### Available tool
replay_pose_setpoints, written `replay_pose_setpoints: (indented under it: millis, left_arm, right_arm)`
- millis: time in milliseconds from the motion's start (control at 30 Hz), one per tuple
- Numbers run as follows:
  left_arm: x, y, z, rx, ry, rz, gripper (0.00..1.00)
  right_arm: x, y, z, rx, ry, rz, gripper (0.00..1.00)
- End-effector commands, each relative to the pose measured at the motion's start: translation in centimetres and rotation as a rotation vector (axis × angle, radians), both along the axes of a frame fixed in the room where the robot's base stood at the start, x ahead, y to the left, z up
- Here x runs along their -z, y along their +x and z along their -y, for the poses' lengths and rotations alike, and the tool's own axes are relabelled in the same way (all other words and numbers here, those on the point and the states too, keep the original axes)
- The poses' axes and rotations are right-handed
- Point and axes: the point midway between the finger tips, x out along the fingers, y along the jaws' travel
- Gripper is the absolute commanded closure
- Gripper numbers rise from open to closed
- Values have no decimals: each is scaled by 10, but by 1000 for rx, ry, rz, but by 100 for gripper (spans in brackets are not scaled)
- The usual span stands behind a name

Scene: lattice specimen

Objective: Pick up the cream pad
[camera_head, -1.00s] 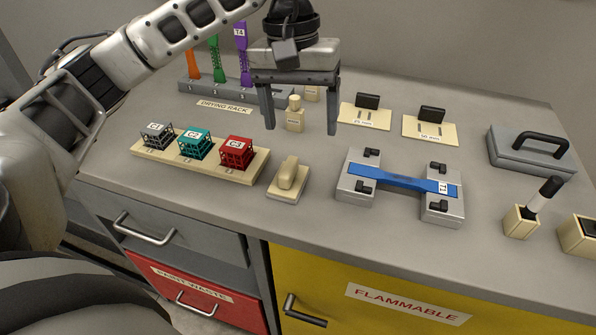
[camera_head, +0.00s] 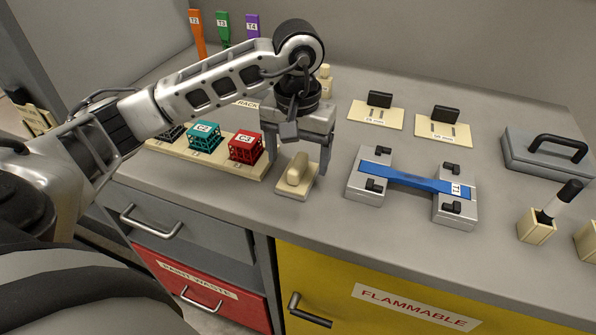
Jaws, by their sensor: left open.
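The cream pad (camera_head: 295,174) is a small rounded block resting on a pale flat base (camera_head: 290,193) near the front of the bench. My left gripper (camera_head: 297,163) is open and points down, with its two fingers spread to the left and right, close around or just behind the pad. I cannot tell how high the fingertips are above the bench. The pad is in plain view in front of the gripper, and nothing shows held. My right gripper is not in view.
A board (camera_head: 215,163) with teal and red lattice cubes lies just left of the gripper; my arm hides part of it. A grey fixture with a blue specimen (camera_head: 415,180) stands to the right. A cream bottle (camera_head: 325,78) is behind. Bench between pad and fixture is clear.

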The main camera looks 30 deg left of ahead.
Motion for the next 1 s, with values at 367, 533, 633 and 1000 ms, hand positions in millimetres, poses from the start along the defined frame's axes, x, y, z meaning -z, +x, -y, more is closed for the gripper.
replay_pose_setpoints:
  millis: [367,533,633,1000]
  left_arm:
    - [32,2,-1,0,-1,0,24]
    - [32,2,-1,0,-1,0,38]
    - [31,2,-1,0,-1,0,65]
    - [29,2,-1,0,-1,1,69]
  right_arm:
    - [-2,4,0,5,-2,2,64]
    - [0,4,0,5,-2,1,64]
    - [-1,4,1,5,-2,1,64]
    - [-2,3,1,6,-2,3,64]
